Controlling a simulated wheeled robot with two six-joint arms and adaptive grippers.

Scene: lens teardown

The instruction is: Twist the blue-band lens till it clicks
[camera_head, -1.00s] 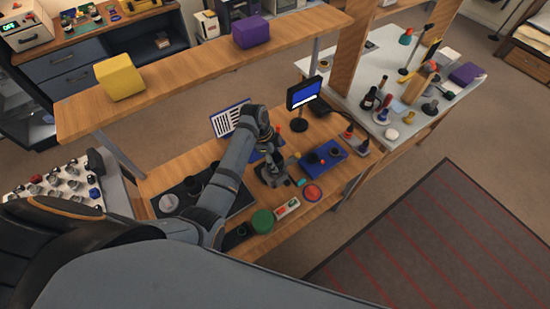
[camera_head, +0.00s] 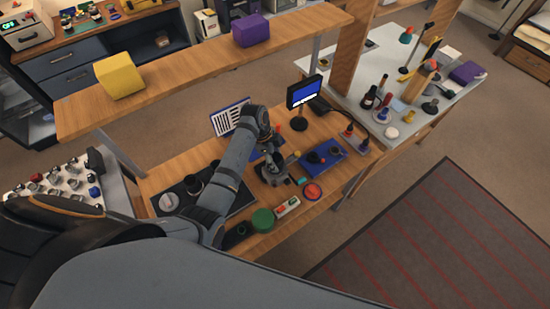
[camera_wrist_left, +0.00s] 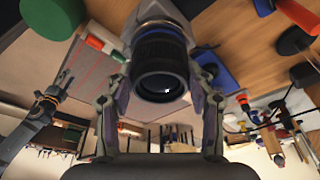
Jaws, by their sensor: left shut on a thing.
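In the left wrist view, the blue-band lens (camera_wrist_left: 160,72) shows a black ribbed barrel, a dark glass front and a blue band behind it. My left gripper (camera_wrist_left: 160,105) has its fingers on either side of the barrel and is shut on it. The lens sits against a pale grey mount, partly hidden behind it. In the head view, my left gripper (camera_head: 269,146) is over the bench at a grey stand (camera_head: 273,171), and the lens cannot be made out. A grey jointed arm end with an orange ring, apparently my right gripper (camera_wrist_left: 52,94), shows small at the left wrist view's left.
A blue tray (camera_head: 313,168) with dark parts lies right of the stand. A small monitor (camera_head: 304,92) stands behind. A dark mat (camera_head: 240,201) lies left.

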